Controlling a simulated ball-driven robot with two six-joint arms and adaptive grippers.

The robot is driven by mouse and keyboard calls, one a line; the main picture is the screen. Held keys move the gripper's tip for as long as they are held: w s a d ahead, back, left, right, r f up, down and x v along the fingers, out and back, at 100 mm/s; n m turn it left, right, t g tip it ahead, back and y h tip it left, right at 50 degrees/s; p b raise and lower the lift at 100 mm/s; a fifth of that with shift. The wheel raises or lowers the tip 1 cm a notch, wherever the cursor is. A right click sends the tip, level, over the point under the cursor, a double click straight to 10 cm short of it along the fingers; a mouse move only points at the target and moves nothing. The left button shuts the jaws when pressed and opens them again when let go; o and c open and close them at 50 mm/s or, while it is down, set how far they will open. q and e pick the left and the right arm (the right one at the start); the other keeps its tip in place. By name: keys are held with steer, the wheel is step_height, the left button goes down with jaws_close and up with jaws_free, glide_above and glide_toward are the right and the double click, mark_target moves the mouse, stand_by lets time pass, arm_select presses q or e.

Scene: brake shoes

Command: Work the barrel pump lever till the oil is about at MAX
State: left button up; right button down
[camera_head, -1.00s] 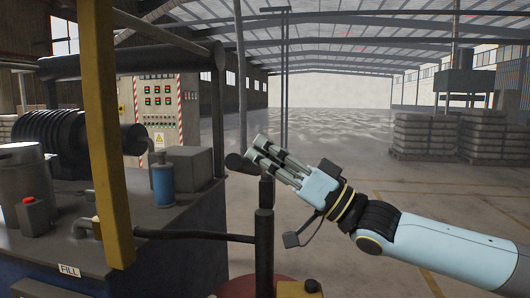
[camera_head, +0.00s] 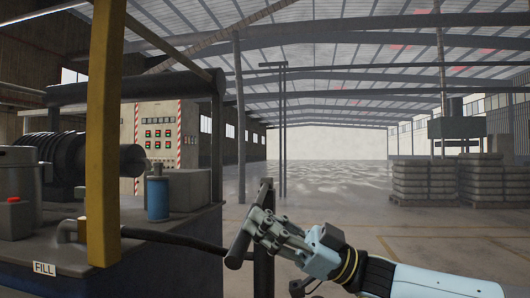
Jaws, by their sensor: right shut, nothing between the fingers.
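The dark pump lever (camera_head: 239,248) slants down to the left in front of the upright pump post (camera_head: 264,277). My right gripper (camera_head: 256,230) is shut and empty, with its fingers at the lever's right side. They overlap the lever in the picture; I cannot tell whether they touch it. A dark hose (camera_head: 175,240) runs from the pump towards the machine with the FILL label (camera_head: 44,268). The barrel is below the picture, and I make out no oil gauge or MAX mark. My left gripper is not in view.
A yellow post (camera_head: 103,130) stands in front of the machine at the left. A blue canister (camera_head: 158,198) sits on the machine's top. A control cabinet (camera_head: 157,135) stands behind. Stacked pallets (camera_head: 424,182) are far off at the right. The floor between is clear.

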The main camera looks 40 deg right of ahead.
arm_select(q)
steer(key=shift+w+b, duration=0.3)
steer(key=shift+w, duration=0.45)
arm_select(e)
steer(key=shift+w+d+f+n+g, duration=0.15)
steer(key=shift+f+n+g, duration=0.15)
steer(key=shift+f+n, duration=0.3)
steer(key=shift+f, duration=0.15)
